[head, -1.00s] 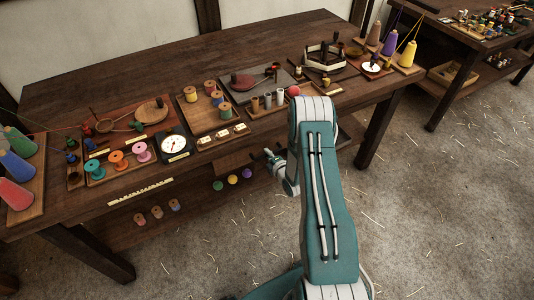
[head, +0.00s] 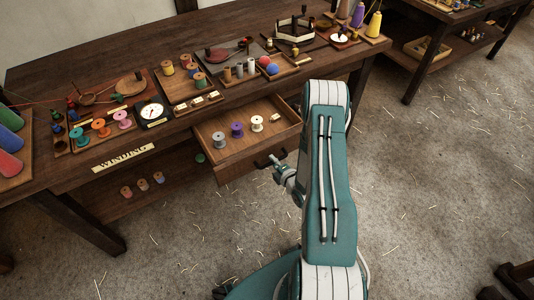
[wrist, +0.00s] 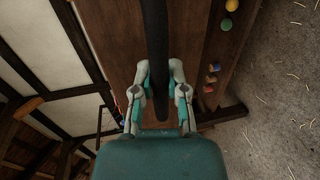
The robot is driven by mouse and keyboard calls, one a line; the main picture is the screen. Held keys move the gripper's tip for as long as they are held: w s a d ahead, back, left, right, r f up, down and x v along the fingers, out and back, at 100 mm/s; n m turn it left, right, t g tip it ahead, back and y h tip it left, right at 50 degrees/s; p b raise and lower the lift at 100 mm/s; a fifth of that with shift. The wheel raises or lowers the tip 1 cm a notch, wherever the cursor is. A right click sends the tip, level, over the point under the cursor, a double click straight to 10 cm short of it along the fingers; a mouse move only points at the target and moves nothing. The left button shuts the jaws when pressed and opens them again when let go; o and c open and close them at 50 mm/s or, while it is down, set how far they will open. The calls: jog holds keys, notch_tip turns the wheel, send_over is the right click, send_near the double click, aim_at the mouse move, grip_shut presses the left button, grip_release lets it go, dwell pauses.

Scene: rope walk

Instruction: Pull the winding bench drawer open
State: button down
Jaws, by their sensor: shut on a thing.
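The winding bench (head: 60,80) has a drawer (head: 236,168) that stands pulled out from under its front edge, showing its inside. In the drawer lie a grey spool (head: 218,138), a purple spool (head: 237,130) and a cream spool (head: 257,123). My gripper (head: 278,166) is at the drawer front, by its dark handle (head: 265,161). In the wrist view my gripper (wrist: 160,76) has its two fingers closed around the dark handle bar (wrist: 155,32). My arm hides the drawer's right surroundings in part.
A yellowed "WINDING" label (head: 123,157) is on the bench front. Spools, a dial (head: 152,111) and trays cover the bench top. Small spools (head: 142,184) stand on the lower shelf. Another table (head: 425,50) is at the upper right. The straw-strewn floor (head: 420,200) is open on the right.

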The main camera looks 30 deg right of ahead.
jog(key=shift+s+d+f, duration=0.1)
jog(key=shift+s, duration=0.7)
jog(key=shift+s+d+f, duration=0.1)
jog(key=shift+s, duration=0.65)
jog(key=c, duration=0.6)
grip_release()
jog(key=shift+d, duration=0.1)
jog(key=shift+c, duration=0.2)
jog(key=shift+w, duration=0.1)
jog(key=v, duration=1.2)
